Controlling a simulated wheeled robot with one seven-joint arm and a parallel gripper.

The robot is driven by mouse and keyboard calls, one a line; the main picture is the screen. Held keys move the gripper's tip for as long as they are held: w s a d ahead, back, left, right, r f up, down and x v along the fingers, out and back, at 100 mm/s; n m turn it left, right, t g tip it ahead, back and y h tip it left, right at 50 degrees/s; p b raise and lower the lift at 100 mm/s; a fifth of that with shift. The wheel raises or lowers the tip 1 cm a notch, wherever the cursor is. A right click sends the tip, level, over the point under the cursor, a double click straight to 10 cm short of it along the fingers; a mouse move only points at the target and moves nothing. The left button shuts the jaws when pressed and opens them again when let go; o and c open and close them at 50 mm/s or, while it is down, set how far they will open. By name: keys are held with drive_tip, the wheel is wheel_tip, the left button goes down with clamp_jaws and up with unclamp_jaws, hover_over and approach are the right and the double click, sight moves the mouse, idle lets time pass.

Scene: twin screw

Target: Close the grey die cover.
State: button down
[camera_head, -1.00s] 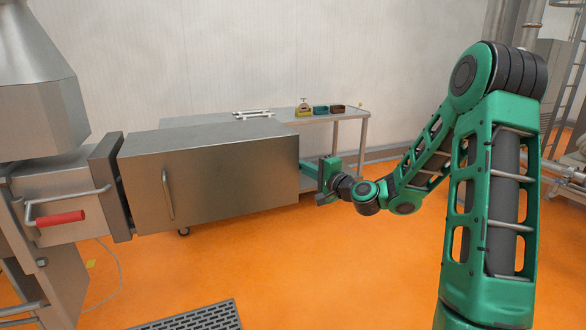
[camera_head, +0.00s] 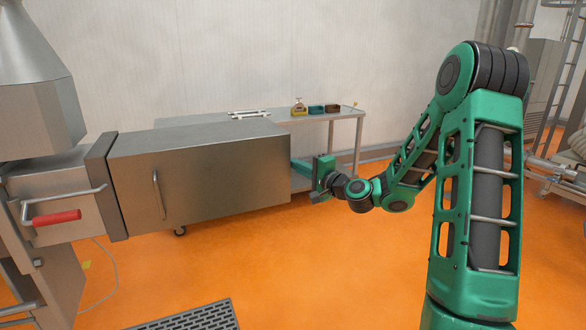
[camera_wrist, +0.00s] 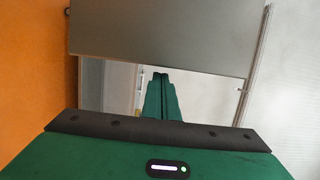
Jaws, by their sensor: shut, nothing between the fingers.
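The grey die cover (camera_head: 205,185) is a large brushed-metal box with a vertical bar handle (camera_head: 158,195) on its near face. Its left end lies against or very close to the darker end plate (camera_head: 104,190) of the machine; I see no clear gap. My gripper (camera_head: 299,168) is shut and empty at the cover's right end. In the wrist view the green fingers (camera_wrist: 160,100) reach to the edge of a grey panel of the cover (camera_wrist: 165,30). Whether they touch it I cannot tell.
A metal table (camera_head: 345,118) with a white tool and small coloured boxes (camera_head: 316,109) stands behind the cover. A red-gripped lever (camera_head: 57,217) is on the machine at left. A dark floor grate (camera_head: 190,318) lies in front. The orange floor is otherwise mostly clear.

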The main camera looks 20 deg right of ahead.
drive_tip(key=s+d, duration=0.5)
drive_tip(key=s, duration=0.4)
drive_tip(key=shift+s+d+h, duration=0.25)
drive_tip(key=shift+s+h, duration=0.05)
drive_tip(key=s+a+f+n+g+y, duration=0.2)
drive_tip(key=s+a+f+n+g, duration=0.5)
drive_tip(key=a+f+n, duration=0.15)
drive_tip(key=s+d+g+h, duration=0.2)
drive_tip(key=s+g, duration=0.1)
drive_tip(key=s, duration=0.7)
drive_tip(key=s+d+g+h, duration=0.2)
drive_tip(key=s+g, duration=0.2)
drive_tip(key=s, duration=0.7)
drive_tip(key=s+d+r+g+h, duration=0.1)
drive_tip(key=s+d+g, duration=0.2)
drive_tip(key=s, duration=0.7)
drive_tip(key=shift+s+g+h, duration=0.3)
drive_tip(key=shift+s+h, duration=0.1)
